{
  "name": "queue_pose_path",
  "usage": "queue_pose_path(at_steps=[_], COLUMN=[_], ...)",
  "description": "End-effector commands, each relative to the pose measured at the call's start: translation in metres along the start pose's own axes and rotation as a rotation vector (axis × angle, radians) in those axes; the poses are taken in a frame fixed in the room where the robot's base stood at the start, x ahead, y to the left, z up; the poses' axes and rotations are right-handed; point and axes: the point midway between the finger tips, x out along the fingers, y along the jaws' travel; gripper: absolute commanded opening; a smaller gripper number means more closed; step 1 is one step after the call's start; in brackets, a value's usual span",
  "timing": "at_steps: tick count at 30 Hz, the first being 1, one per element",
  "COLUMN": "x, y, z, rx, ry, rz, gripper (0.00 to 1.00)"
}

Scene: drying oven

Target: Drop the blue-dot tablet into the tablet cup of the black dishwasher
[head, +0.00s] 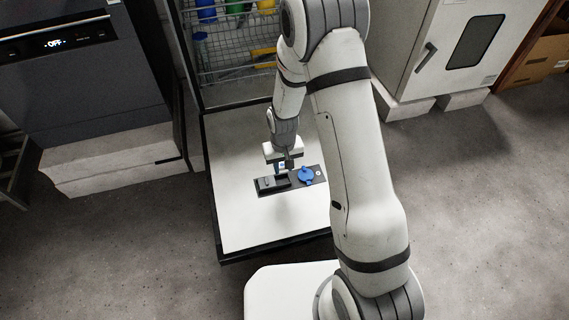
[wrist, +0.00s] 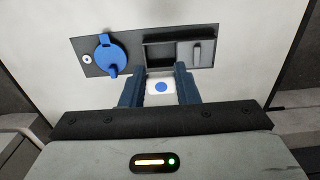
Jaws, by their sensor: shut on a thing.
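My gripper (wrist: 160,85) is shut on the blue-dot tablet (wrist: 161,87), a white block with a blue dot, held between its two fingers. In the wrist view the tablet cup (wrist: 160,54) is an open dark recess just beyond the fingertips, with its grey sliding lid (wrist: 196,53) to the right. The cup sits in a dark dispenser panel on the white inside of the black dishwasher's lowered door (head: 262,228). In the head view my gripper (head: 283,164) is over the panel, and the arm hides little of it. The height above the cup is hard to tell.
A blue round cap (head: 307,175) sits beside the cup on the panel. A wire rack (head: 235,50) with coloured dishes stands behind the door. A dark appliance reading OFF (head: 75,70) is at left, a light oven (head: 455,50) at right. Grey floor is clear around the door.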

Motion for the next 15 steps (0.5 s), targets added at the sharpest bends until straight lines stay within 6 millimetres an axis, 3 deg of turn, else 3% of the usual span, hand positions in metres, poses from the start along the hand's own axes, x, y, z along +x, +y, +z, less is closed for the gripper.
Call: queue_pose_path(at_steps=[15], x=[0.051], y=[0.001], z=[0.000], rx=[0.001], ry=[-0.001], rz=[0.000], gripper=[0.07])
